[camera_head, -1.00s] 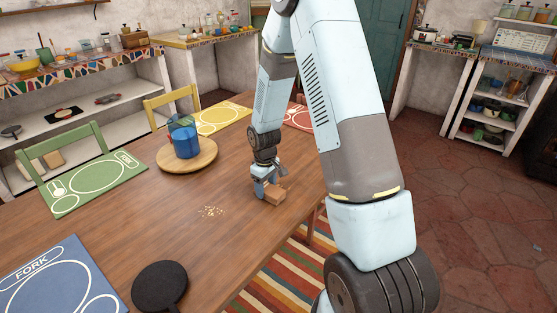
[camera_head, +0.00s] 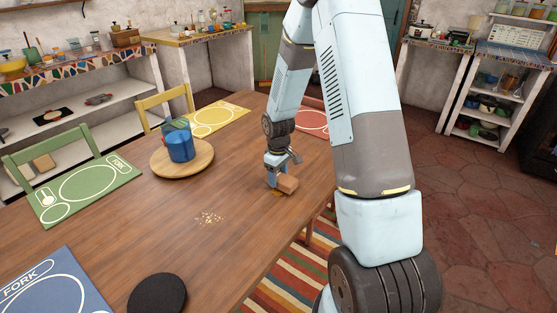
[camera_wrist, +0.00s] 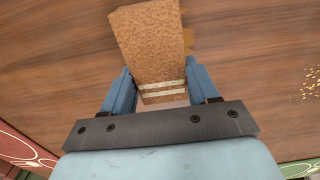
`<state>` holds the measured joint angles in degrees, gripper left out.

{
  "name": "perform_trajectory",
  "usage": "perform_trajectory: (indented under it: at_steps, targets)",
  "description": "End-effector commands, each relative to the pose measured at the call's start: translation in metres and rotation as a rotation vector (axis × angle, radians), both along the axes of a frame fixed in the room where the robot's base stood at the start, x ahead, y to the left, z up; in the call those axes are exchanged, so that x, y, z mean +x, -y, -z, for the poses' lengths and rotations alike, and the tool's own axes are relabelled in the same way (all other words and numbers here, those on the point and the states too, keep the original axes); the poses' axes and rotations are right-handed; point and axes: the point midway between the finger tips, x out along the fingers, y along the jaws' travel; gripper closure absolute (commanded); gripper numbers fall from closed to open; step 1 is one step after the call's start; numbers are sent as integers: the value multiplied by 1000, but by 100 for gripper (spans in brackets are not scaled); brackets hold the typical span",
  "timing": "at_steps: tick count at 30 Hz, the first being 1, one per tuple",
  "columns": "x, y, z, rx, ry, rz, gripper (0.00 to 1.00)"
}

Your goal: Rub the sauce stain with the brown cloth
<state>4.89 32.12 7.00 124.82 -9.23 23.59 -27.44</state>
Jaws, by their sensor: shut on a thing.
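The brown cloth (camera_head: 287,184), a folded block shape with two pale stripes, is held in my gripper (camera_head: 274,174) at the table's right side. In the wrist view the cloth (camera_wrist: 152,45) sits between the two blue fingers of my gripper (camera_wrist: 160,86). The sauce stain (camera_head: 277,193) is a small amber patch on the wood just beside and partly under the cloth. In the wrist view the stain (camera_wrist: 189,38) shows at the cloth's right edge; the rest is hidden. I cannot tell whether the cloth touches the wood.
Crumbs (camera_head: 209,218) lie on the table left of my gripper. A blue mug (camera_head: 180,147) stands on a round wooden board (camera_head: 203,165). A black round mat (camera_head: 157,295) lies at the near edge. Green (camera_head: 110,195), yellow (camera_head: 232,117) and blue placemats lie around. Bare wood surrounds the stain.

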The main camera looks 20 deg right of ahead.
Motion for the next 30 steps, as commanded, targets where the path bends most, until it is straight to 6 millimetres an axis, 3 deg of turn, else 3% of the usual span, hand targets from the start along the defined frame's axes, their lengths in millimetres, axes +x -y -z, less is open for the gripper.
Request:
perform_trajectory:
  at_steps: [18, 30]
  targets:
    - [0, -5, -56, 0, 3, -7, 70]
    - [0, -7, -62, -1, 1, -11, 70]
